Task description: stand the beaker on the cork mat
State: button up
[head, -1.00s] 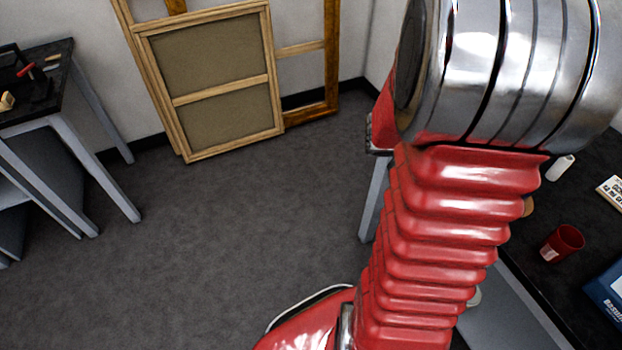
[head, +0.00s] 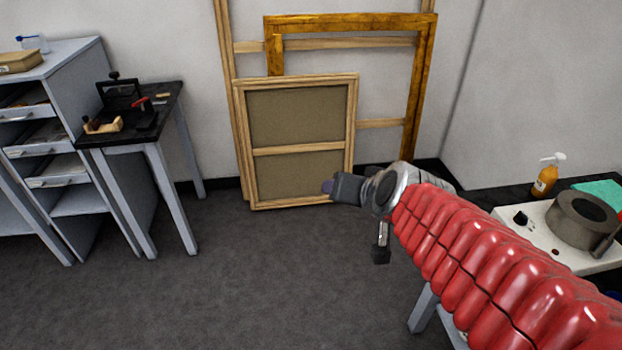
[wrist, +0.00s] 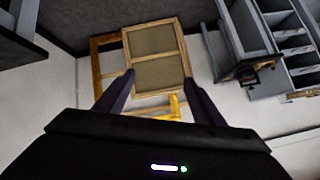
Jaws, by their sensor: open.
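I cannot make out a beaker or a cork mat in either view now. My gripper (head: 333,188) is at the end of the red-sleeved arm in the head view, over open floor in front of the leaning canvases. In the wrist view my gripper (wrist: 161,77) has its two dark fingers spread apart, with nothing between them but the distant canvas back.
A black-topped table (head: 165,97) and grey cabinet (head: 75,68) stand left. The middle floor (head: 240,290) is clear.

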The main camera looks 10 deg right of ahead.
jog(key=s+a+f+n+g, duration=0.1)
jog(key=s+a+n+g, duration=0.1)
jog(key=s, duration=0.5)
jog(key=s+a+f+n+g, duration=0.1)
jog(key=s+a+n+g, duration=0.1)
jog(key=s, duration=0.5)
jog(key=shift+s+a+n+g, duration=0.2)
jog(key=shift+a+n+g, duration=0.1)
jog(key=shift+a, duration=0.15)
